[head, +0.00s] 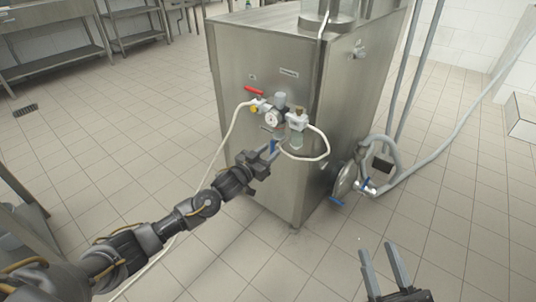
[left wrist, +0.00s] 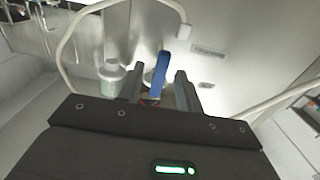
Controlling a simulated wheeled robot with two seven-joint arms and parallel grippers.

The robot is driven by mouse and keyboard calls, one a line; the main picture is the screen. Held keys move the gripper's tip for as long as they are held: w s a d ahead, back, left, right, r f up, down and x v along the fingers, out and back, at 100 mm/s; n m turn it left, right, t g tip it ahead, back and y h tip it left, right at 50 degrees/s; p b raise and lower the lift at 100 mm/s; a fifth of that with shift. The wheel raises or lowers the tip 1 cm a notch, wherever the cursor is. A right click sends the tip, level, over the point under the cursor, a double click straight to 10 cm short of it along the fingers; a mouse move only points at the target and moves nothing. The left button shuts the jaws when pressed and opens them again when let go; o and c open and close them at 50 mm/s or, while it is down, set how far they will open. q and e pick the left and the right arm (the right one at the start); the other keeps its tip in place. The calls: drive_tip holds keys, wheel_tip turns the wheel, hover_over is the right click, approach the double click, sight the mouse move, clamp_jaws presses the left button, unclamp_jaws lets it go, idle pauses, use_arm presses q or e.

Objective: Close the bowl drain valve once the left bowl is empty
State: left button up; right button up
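A blue valve handle (head: 274,146) is on the front of the steel machine, below the gauge and fittings. My left gripper (head: 268,154) is at this handle. In the left wrist view the handle (left wrist: 161,72) stands between the two fingers, with gaps visible beside it; the fingers are apart. A clear, slightly greenish bowl (head: 296,140) hangs beside the handle, and it also shows in the left wrist view (left wrist: 109,80). Its liquid level cannot be made out. The other bowl is mostly hidden behind the handle and fingers. My right gripper (head: 386,266) is open and empty, low over the floor.
The steel machine (head: 262,62) carries a red lever (head: 254,91), a pressure gauge (head: 272,119) and a looping white hose (head: 322,151). The tiled floor in front is clear.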

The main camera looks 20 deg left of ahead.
use_arm(q)
clamp_jaws()
use_arm(e)
drive_tip(key=shift+w+a, duration=0.1)
idle(0.3)
wheel_tip(320, 180, down, 9)
drive_tip(key=w+d+m+g+h+p, duration=0.1)
drive_tip(key=d+g+h+p, duration=0.25)
drive_tip(key=g+h, duration=0.25)
use_arm(q)
drive_tip(key=shift+w+a+r+m+p, duration=0.1)
drive_tip(key=shift+a+r+m+p, duration=0.35)
drive_tip(key=shift+m, duration=2.6)
drive_tip(key=shift+w+a+r+m+p, duration=0.2)
drive_tip(key=shift+m+p, duration=0.45)
drive_tip(key=shift+m, duration=2.35)
drive_tip(key=shift+w+a+r+m+p, duration=0.1)
drive_tip(key=shift+a+r+m+p, duration=0.35)
drive_tip(key=shift+m, duration=2.6)
use_arm(e)
drive_tip(key=s+d+f+m+g+h, duration=0.2)
drive_tip(key=s+d+f+g+h, duration=0.2)
drive_tip(key=f, duration=0.5)
drive_tip(key=shift+s+d+g, duration=1)
drive_tip(key=shift+d+g, duration=0.5)
drive_tip(key=shift+d, duration=0.2)
use_arm(q)
drive_tip(key=shift+d, duration=0.15)
use_arm(e)
drive_tip(key=shift+f, duration=0.15)
